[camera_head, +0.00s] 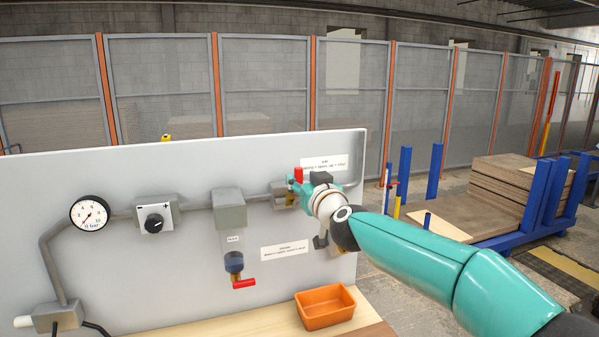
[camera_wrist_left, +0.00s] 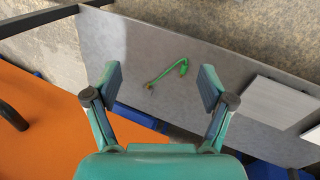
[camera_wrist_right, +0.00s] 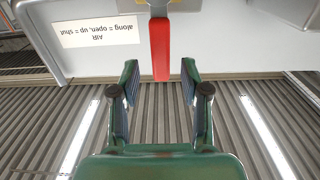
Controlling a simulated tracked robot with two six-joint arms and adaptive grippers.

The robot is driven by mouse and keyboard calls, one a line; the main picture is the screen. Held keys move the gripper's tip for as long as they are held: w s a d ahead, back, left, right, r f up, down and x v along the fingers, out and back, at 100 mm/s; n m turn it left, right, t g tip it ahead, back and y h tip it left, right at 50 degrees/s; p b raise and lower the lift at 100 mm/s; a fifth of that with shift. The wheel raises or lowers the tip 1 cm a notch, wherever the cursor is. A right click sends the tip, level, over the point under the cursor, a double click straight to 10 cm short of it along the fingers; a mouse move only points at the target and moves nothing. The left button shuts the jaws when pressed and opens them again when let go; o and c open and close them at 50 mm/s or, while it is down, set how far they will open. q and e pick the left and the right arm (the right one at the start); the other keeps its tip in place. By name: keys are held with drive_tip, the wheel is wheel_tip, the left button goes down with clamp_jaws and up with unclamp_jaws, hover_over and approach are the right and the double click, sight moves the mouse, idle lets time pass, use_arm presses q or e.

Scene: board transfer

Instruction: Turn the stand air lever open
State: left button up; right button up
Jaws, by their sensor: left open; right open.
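The red air lever (camera_wrist_right: 160,48) fills the top middle of the right wrist view, by a white label reading AIR, along = open, up = shut. In the head view the lever (camera_head: 298,174) stands up from the pipe's right end. My right gripper (camera_wrist_right: 159,84) is open, with a finger on either side of the lever's end and visible gaps to both. In the head view my right gripper (camera_head: 306,187) partly hides the valve. My left gripper (camera_wrist_left: 161,88) is open and empty in its wrist view, away from the panel; the head view does not show it.
The grey panel (camera_head: 130,255) carries a gauge (camera_head: 89,213), a black knob (camera_head: 154,223) and a lower red-handled drain (camera_head: 243,283). An orange bin (camera_head: 325,306) sits below. A green item (camera_wrist_left: 168,74) lies on a grey surface (camera_wrist_left: 215,75).

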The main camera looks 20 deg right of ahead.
sight(301, 177)
drive_tip(key=shift+w+a+p, duration=0.1)
drive_tip(key=shift+w+p, duration=0.3)
drive_tip(key=shift+w, duration=1.3)
clamp_jaws()
